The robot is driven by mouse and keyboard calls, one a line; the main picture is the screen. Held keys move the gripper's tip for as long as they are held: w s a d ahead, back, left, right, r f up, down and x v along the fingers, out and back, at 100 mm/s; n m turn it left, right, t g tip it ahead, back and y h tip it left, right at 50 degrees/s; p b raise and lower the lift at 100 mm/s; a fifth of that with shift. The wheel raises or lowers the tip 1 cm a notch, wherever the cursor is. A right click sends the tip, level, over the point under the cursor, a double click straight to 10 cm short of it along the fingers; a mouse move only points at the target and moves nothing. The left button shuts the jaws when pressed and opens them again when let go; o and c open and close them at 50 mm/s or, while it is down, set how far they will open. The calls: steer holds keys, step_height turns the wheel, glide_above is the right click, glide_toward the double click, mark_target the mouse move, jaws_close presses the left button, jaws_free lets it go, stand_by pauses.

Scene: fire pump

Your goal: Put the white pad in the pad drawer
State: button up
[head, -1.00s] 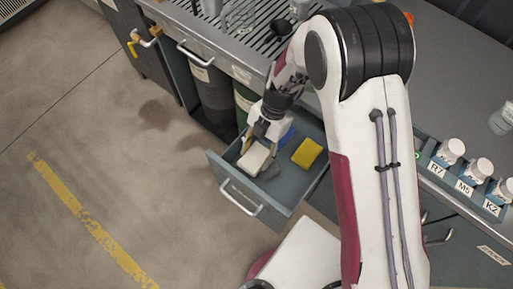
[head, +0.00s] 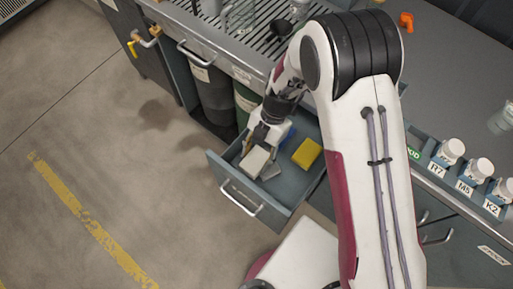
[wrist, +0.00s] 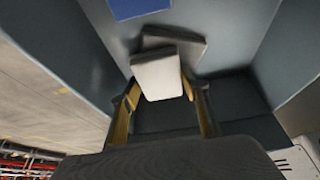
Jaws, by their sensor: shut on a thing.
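The white pad (head: 254,161) is between the fingertips of my gripper (head: 259,143), inside the open pad drawer (head: 286,196). In the wrist view the pad (wrist: 157,78) sits between the two yellowish fingers of my gripper (wrist: 160,98), which are shut on it. I cannot tell whether the white pad touches the drawer floor or the grey pad.
A yellow pad (head: 307,153) lies to the right in the drawer, and a blue pad (wrist: 139,7) lies farther in. The drawer's front has a pale handle (head: 241,200). Bins stand under the counter to the left. White bottles (head: 452,150) stand in a rack on the right.

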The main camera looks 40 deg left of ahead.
mark_target(263, 151)
steer(key=shift+f, duration=0.1)
steer(key=o, duration=0.9)
steer(key=shift+r, duration=0.6)
steer(key=v, duration=0.7)
steer(key=shift+w+r, duration=0.1)
steer(key=shift+r, duration=0.1)
